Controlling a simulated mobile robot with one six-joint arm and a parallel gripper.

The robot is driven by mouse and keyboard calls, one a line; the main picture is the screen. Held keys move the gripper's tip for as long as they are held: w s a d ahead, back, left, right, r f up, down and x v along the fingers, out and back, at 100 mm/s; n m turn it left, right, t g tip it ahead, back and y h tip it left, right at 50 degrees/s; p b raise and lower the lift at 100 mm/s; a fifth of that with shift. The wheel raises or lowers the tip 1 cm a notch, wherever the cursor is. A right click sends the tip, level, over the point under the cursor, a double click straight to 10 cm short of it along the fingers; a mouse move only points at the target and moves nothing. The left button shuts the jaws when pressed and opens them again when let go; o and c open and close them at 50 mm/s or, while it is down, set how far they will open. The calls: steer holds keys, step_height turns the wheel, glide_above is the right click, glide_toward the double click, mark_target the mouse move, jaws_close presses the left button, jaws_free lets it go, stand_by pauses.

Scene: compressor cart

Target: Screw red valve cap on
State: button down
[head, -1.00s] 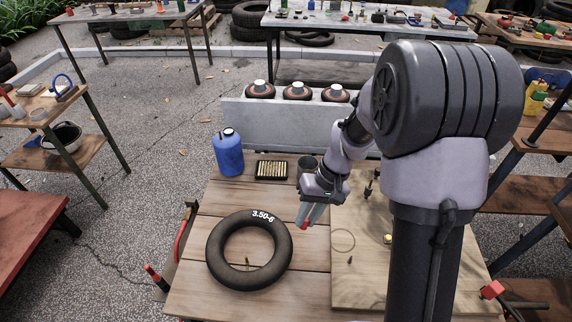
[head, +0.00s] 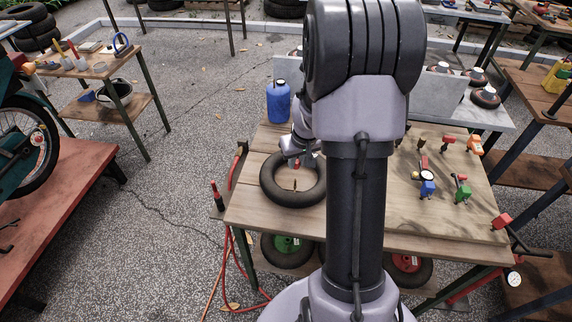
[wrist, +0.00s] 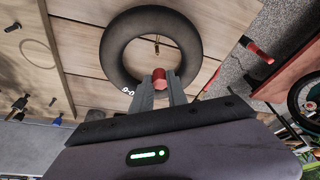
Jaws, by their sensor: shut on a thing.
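The black inner tube (head: 269,187) lies flat on the wooden table, and its ring also shows in the wrist view (wrist: 117,45). A thin brass valve stem (head: 295,184) stands inside the ring; the wrist view shows it too (wrist: 157,42). My gripper (wrist: 158,78) is shut on the red valve cap (wrist: 159,74), a small red cylinder between the fingertips. In the head view my gripper (head: 297,164) is over the far part of the ring. The cap is apart from the stem.
A blue jug (head: 278,103) stands at the table's back left. A board (head: 447,208) with several coloured fittings is on the right. A red-handled tool (wrist: 256,49) is at the table's left edge. My arm hides the table's middle.

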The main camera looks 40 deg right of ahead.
steer(key=shift+f+b, duration=0.15)
steer(key=shift+b, duration=0.2)
step_height(320, 180, down, 4)
steer(key=b, duration=0.4)
steer(key=shift+f, duration=0.25)
steer(key=shift+f+b, duration=0.2)
steer(key=shift+b, duration=0.65)
stand_by(0.9)
steer(key=shift+f+b, duration=0.3)
steer(key=shift+f+b, duration=0.5)
steer(key=shift+f, duration=0.05)
steer(key=shift+a+r+m+p, duration=0.1)
steer(key=shift+r+m+p, duration=0.15)
steer(key=shift+m+p, duration=0.75)
steer(key=shift+f+m+h, duration=0.2)
steer(key=shift+m+h, duration=0.2)
steer(key=shift+m, duration=0.2)
steer(key=shift+f, duration=0.1)
